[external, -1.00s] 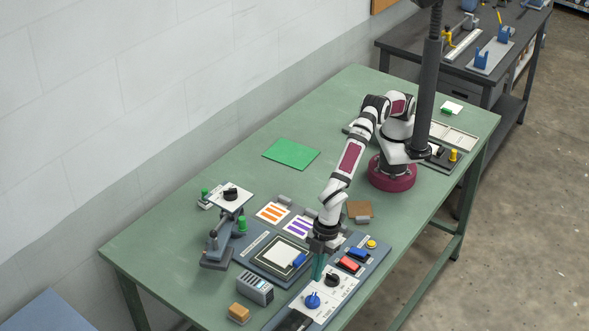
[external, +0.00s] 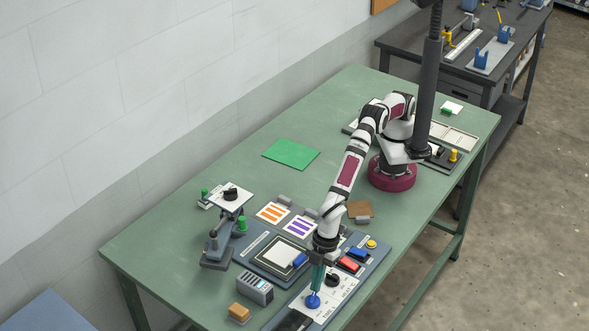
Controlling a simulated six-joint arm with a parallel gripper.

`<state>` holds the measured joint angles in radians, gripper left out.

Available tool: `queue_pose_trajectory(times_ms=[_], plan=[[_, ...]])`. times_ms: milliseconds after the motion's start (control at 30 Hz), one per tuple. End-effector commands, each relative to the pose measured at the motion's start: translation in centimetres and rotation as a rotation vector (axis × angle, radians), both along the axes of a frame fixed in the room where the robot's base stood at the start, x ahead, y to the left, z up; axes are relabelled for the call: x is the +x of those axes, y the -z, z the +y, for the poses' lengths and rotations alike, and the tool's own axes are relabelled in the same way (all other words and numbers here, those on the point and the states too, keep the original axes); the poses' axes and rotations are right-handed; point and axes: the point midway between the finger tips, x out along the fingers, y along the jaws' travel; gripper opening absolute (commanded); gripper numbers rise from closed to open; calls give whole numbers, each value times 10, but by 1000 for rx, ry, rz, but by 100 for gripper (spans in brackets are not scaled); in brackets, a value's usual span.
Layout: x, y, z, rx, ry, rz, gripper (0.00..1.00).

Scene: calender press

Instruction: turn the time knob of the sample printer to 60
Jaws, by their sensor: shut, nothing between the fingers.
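The printer's white control panel (external: 341,294) lies near the front of the green table. It carries a blue knob (external: 312,301) and a black knob (external: 332,280). The labels and dial marks are too small to read, so I cannot tell which knob is for time or where either one points. My gripper (external: 316,289) points down with its teal fingers shut and empty. The fingertips are right at the top of the blue knob; I cannot tell whether they touch it. The black knob is just to their right.
A red button (external: 348,265) and a yellow button (external: 372,244) are up and right of the knobs. The framed plate with a white sheet (external: 280,256) lies left of the gripper. A grey box (external: 255,288) and an orange block (external: 239,312) stand further left.

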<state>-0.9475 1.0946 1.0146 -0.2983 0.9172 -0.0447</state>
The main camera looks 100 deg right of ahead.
Motion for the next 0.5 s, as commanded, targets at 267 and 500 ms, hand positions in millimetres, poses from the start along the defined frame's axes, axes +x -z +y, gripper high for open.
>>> queue_pose_trajectory(times_ms=[267, 500], plan=[[0, 0, 1, 1, -1, -2, 0], [-4, 0, 3, 1, -1, -2, 0]])
